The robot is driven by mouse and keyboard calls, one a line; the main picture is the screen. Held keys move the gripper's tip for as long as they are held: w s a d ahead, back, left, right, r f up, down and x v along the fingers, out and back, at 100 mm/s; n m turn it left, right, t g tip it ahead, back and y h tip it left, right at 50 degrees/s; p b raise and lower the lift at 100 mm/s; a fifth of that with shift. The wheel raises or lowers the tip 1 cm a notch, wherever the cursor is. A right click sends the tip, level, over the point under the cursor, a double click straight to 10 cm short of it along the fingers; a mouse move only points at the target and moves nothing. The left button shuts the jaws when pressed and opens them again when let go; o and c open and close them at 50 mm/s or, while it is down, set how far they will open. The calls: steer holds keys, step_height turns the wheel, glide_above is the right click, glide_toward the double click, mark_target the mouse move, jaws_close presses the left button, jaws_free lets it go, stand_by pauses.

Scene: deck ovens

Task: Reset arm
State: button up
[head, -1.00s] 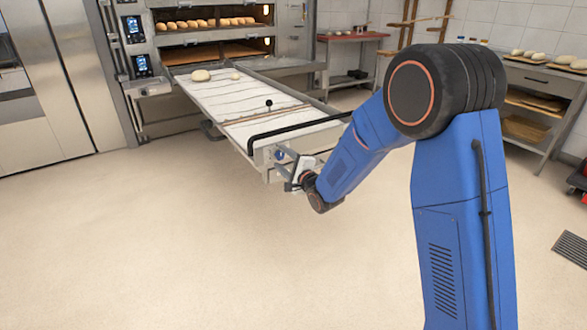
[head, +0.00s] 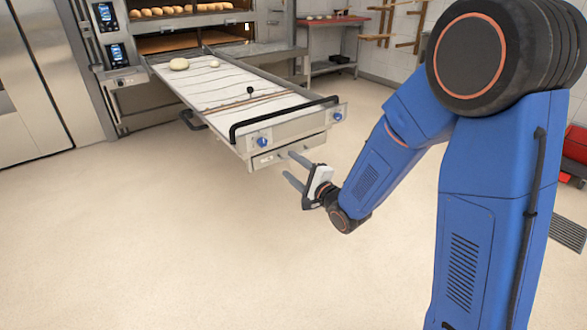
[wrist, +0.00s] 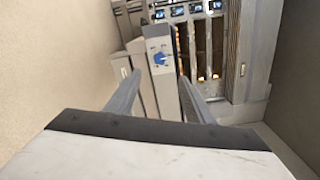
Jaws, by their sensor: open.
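My gripper (head: 296,169) is open and empty in the head view, low in front of the near end of the loader (head: 243,95). Its two grey fingers point left toward the loader's front panel and appear apart from it. In the wrist view, the two fingers of my gripper (wrist: 160,100) are spread wide, with the loader's end and a blue knob (wrist: 160,58) beyond them. My blue arm fills the right side of the head view.
The loader has a black handle bar (head: 285,117) and two pieces of dough (head: 179,64) on its white belt. It reaches to the deck oven (head: 185,35), where loaves sit inside. A red-topped table (head: 335,21) stands behind. The floor (head: 130,240) in front is clear.

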steer(key=shift+s+d, duration=0.1)
steer(key=shift+s, duration=0.15)
steer(key=s+d+r+n+g+h, duration=0.2)
steer(key=s+d+n+h, duration=0.25)
steer(key=d, duration=0.55)
steer(key=s+d+r+n+g+h, duration=0.2)
steer(key=s+d+r+n+h, duration=0.15)
steer(key=s+d, duration=0.4)
steer(key=s+d+n+g+h, duration=0.1)
steer(key=s+d+n+g, duration=0.2)
steer(key=s, duration=0.9)
steer(key=s+d+n+g+h, duration=0.1)
steer(key=s+d+n+g, duration=0.2)
steer(key=s, duration=1)
steer(key=d, duration=0.2)
steer(key=shift+d+n, duration=0.4)
steer(key=shift+f, duration=0.1)
